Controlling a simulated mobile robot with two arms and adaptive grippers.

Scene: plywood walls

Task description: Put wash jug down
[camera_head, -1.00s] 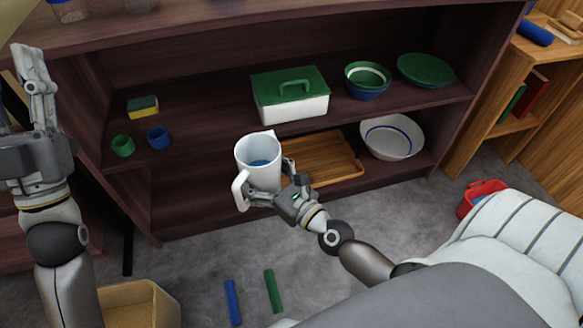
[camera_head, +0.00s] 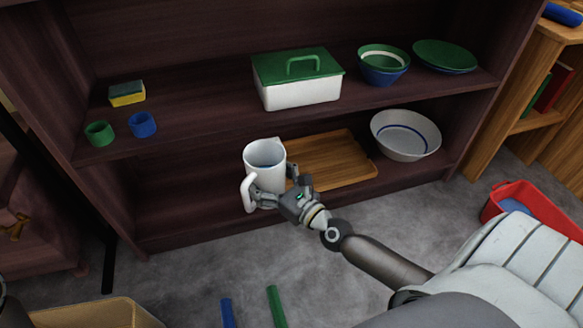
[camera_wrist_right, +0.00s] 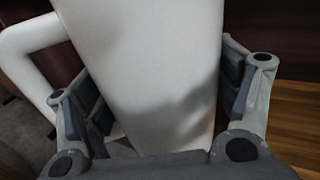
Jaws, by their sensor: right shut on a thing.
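The white wash jug (camera_head: 264,160) is upright in the head view, its handle (camera_head: 248,194) towards the front left. It is in front of the lower shelf, left of the wooden tray. My right gripper (camera_head: 270,192) is shut on the jug's body. In the right wrist view the jug (camera_wrist_right: 145,65) fills the space between my right gripper's fingers (camera_wrist_right: 160,95). The jug's base is hidden, so I cannot tell whether it touches the shelf. My left gripper is out of view.
The lower shelf holds a wooden tray (camera_head: 325,160) and a white bowl (camera_head: 405,150) on the right; its left part is bare. The shelf above bears a green-lidded box (camera_head: 300,90), bowls, two cups and a sponge. A red bin (camera_head: 530,205) stands on the floor.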

